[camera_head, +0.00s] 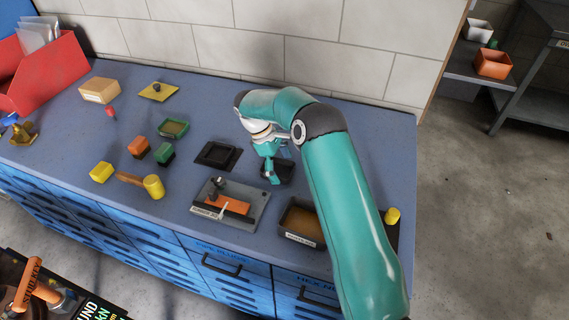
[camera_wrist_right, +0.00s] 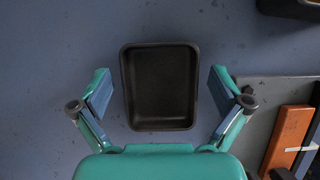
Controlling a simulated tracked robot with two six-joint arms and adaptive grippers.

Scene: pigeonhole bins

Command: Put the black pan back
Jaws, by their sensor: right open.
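The black pan (camera_wrist_right: 160,88) is a shallow, empty rectangular pan with rounded corners. It lies flat on the blue bench top. My right gripper (camera_wrist_right: 161,92) is open, with one finger on each side of the pan and a gap on both sides. In the head view the right gripper (camera_head: 274,170) points down over the pan (camera_head: 283,174), hiding part of it. My left gripper is not in view.
A grey board (camera_head: 251,214) with an orange block stands in front of the pan. A brown bin (camera_head: 300,238) with a label is to its right front. Several small blocks and a red bin (camera_head: 52,78) are at the left. A tiled wall (camera_head: 240,40) closes the back.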

